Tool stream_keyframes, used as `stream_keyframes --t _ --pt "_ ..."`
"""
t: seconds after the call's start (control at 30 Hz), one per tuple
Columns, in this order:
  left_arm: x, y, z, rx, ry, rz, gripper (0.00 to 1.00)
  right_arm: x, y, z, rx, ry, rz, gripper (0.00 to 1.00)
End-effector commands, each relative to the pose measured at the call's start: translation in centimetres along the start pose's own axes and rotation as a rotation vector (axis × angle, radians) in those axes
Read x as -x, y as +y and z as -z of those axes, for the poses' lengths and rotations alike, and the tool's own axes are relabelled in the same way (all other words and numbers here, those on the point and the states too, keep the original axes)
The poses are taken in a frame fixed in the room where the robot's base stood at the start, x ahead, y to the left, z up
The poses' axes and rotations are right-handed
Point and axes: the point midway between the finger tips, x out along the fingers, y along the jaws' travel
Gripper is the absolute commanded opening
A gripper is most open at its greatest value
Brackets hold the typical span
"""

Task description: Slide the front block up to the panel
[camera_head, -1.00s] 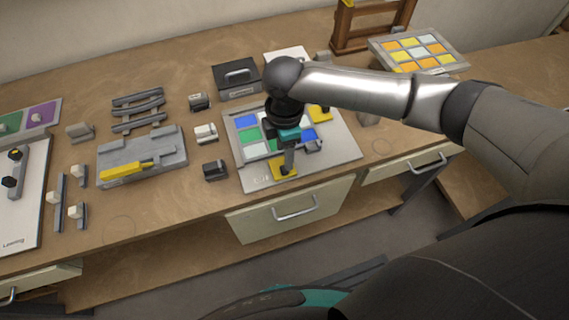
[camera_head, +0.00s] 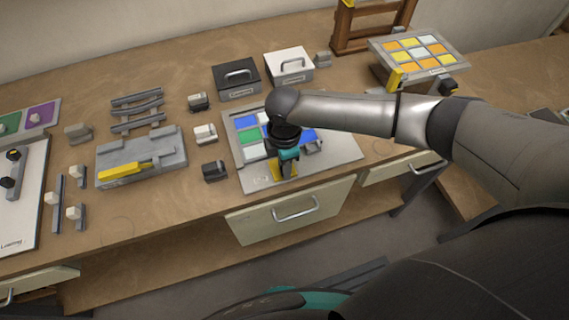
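The panel of coloured panes (camera_head: 246,123), blue, green and pale, lies on a grey board (camera_head: 344,143) near the table's front edge. My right arm covers part of it. The yellow front block (camera_head: 276,172) is at the board's front edge, mostly hidden by my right gripper. My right gripper (camera_head: 287,171) points down at this block, low over the board. The fingers are small and overlap the block, so I cannot tell whether they are open or touching it. My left gripper is not in view.
Small grey and white blocks (camera_head: 205,133) and a dark block (camera_head: 214,171) stand left of the board. A dark box (camera_head: 237,79) and a white box (camera_head: 289,66) are behind it. A tilted panel (camera_head: 456,61) is at right.

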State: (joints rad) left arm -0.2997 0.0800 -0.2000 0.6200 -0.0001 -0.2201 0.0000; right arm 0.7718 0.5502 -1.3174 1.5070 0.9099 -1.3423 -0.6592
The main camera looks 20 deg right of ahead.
Motion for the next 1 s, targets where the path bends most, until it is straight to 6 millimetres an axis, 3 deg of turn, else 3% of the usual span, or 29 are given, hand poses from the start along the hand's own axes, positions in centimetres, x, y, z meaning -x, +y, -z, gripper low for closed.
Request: stream_keyframes --t 0.27,1.0 --pt "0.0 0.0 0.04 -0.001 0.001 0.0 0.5 0.03 0.01 -0.03 0.0 0.0 0.0 0.0" --pt "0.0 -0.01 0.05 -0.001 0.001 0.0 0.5 0.05 0.03 -0.05 -0.001 -0.001 0.0 0.0"
